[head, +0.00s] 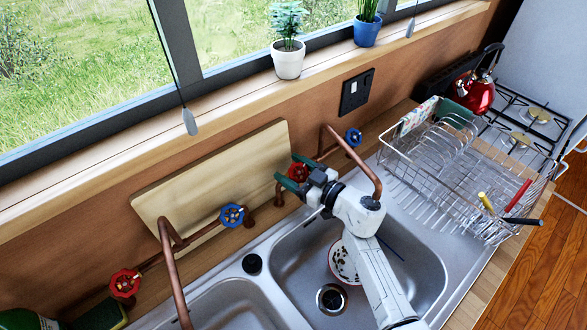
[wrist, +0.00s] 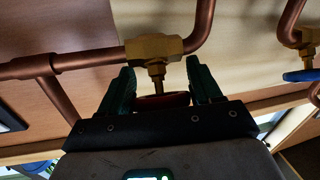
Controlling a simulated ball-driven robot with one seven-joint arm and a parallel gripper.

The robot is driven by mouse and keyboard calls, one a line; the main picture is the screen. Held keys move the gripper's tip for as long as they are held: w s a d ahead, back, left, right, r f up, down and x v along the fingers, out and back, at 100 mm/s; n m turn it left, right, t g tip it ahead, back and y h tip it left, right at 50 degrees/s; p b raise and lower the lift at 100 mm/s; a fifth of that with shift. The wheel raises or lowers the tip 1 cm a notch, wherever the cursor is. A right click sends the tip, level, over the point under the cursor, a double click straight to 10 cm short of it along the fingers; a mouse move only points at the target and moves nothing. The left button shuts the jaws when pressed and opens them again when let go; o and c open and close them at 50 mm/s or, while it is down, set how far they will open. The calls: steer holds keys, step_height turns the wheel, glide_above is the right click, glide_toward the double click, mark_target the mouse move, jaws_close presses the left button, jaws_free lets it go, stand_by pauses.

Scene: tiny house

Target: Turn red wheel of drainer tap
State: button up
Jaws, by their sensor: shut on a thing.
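The red wheel (head: 298,171) of the drainer tap is on the copper pipework behind the right sink basin. In the wrist view the red wheel (wrist: 163,100) shows edge-on below a brass valve (wrist: 155,48). My gripper (head: 295,174) has its green fingers on both sides of this wheel and is shut on it. In the wrist view the gripper (wrist: 160,70) straddles the wheel and valve stem; the palm hides part of the wheel. The drainer tap's copper spout (head: 355,160) and its blue wheel (head: 353,137) are to the right of my gripper.
A second tap with a blue wheel (head: 231,215) and a red wheel (head: 124,283) stands left. A wooden board (head: 205,185) leans on the wall behind. A wire dish rack (head: 450,185) stands right. A bowl (head: 342,262) lies in the sink below my arm.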

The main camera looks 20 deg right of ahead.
steer(key=shift+n+y, duration=0.4)
steer(key=shift+n, duration=0.1)
steer(key=o, duration=1)
steer(key=shift+c, duration=0.2)
steer(key=v, duration=1.1)
steer(key=shift+r+b, duration=0.15)
steer(key=shift+b, duration=0.15)
